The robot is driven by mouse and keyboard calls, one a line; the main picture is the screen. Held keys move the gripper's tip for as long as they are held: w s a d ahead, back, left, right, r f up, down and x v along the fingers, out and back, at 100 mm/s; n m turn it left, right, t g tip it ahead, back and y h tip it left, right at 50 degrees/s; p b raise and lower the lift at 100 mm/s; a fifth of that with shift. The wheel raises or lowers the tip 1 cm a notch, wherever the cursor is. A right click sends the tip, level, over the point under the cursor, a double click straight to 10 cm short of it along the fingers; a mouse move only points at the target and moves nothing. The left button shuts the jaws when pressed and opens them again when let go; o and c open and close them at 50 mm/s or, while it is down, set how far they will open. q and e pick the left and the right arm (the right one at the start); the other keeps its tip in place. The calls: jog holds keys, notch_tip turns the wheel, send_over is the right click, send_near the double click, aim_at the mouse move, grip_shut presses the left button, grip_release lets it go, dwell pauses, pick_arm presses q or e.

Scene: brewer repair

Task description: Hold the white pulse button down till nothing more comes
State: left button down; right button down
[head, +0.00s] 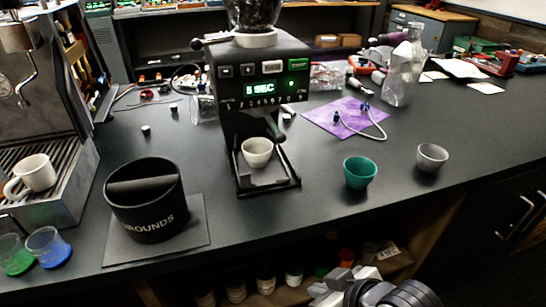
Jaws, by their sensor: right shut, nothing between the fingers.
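A black coffee grinder (262,100) stands at the middle of the counter. Its front panel has a lit green display (259,89) that seems to read 8 SEC. The white pulse button (272,67) is on the panel above the display, beside a green button (298,64). A white cup (257,152) sits on the grinder's lower tray, under the spout. Its inside is too small to read. My right gripper (340,284) is low at the bottom edge, in front of the counter and far from the button. It is shut and empty. My left gripper is out of view.
A black grounds bin (146,200) stands on a mat at the left, near an espresso machine (40,110). A teal cup (360,172) and a grey cup (432,157) stand right of the grinder. A purple cloth (340,122) with a cable lies behind them.

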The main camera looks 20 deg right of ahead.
aim_at(273, 67)
jog(key=w+a+r+n+t+y, duration=0.2)
jog(key=w+a+r+t+y, duration=0.15)
jog(key=r, duration=0.55)
jog(key=w+a+r+n+t+y, duration=0.25)
jog(key=w+r+y, duration=0.2)
jog(key=r, duration=0.35)
jog(key=w+d+r+m+t+y, duration=0.1)
jog(key=d+r+t, duration=0.1)
jog(key=r, duration=0.5)
jog(key=w+d+r+t+y, duration=0.1)
jog(key=d+r+t, duration=0.1)
jog(key=r+t, duration=0.3)
jog(key=shift+d+r+m+t+y, duration=0.2)
jog(key=shift+r+m+t+y, duration=0.15)
jog(key=shift+r, duration=0.6)
jog(key=shift+w, duration=0.2)
pick_arm(q)
jog(key=b, duration=0.1)
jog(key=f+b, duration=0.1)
jog(key=b, duration=0.1)
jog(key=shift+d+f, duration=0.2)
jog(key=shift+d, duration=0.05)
pick_arm(e)
jog(key=w, duration=0.8)
jog(key=shift+w+a, duration=0.2)
jog(key=shift+w, duration=0.1)
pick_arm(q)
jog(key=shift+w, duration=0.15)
